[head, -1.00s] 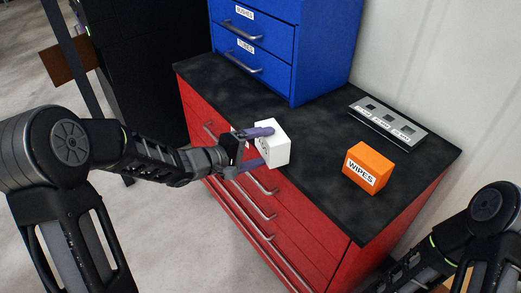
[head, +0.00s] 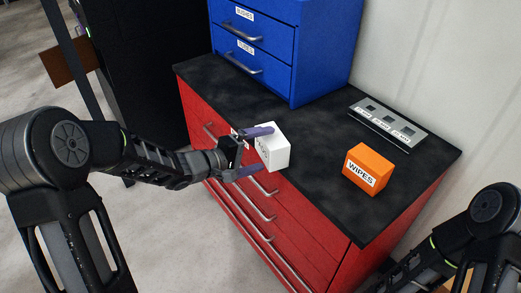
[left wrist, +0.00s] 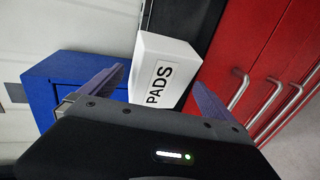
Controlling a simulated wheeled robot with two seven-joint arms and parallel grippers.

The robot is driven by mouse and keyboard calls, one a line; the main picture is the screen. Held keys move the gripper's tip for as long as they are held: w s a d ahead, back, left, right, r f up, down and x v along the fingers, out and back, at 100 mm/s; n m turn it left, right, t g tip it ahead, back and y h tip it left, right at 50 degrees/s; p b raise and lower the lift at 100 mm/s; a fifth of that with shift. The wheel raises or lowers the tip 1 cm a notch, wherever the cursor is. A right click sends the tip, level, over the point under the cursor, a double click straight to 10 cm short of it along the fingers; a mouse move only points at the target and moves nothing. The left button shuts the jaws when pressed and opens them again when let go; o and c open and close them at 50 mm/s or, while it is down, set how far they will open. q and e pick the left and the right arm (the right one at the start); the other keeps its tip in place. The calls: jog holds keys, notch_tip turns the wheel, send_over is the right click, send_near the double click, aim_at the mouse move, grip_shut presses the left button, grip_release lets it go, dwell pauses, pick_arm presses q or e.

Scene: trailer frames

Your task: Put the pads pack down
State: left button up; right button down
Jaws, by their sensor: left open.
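The white pads pack (head: 273,148) stands on the black worktop (head: 330,190) of the red cabinet, close to its front left edge. Its PADS label faces the camera in the left wrist view (left wrist: 166,72). My left gripper (head: 251,152) is open, with its purple fingers on either side of the pack's near end. In the left wrist view the fingers (left wrist: 158,98) are spread wide, with gaps beside the pack. My right gripper is out of view; only part of that arm shows at the lower right.
An orange WIPES box (head: 366,169) stands to the right on the worktop. A grey panel with square openings (head: 388,123) lies at the back right. A blue drawer unit (head: 285,50) stands at the back left. The worktop between the pack and the WIPES box is clear.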

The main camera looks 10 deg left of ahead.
pick_arm(q)
jog(key=p+v, duration=0.1)
jog(key=v, duration=1)
jog(key=shift+s+a, duration=0.25)
jog(key=s+d+f+m+g+y, duration=0.1)
jog(key=d+f+g+y, duration=0.15)
jog(key=f, duration=0.75)
jog(key=s+d+f+m+g+y, duration=0.15)
jog(key=d+f, duration=0.25)
jog(key=f, duration=0.6)
jog(key=s+d+f+m+g, duration=0.3)
jog(key=s+f, duration=0.4)
jog(key=s, duration=0.3)
jog(key=s+d+f+m+g+y, duration=0.1)
jog(key=s+d+f+m+g, duration=0.2)
jog(key=s, duration=0.7)
notch_tip(320, 180, down, 5)
jog(key=d, duration=0.2)
jog(key=shift+d+r+g, duration=0.15)
jog(key=shift+d+g, duration=0.15)
jog(key=shift+g, duration=0.1)
jog(key=shift+c, duration=0.2)
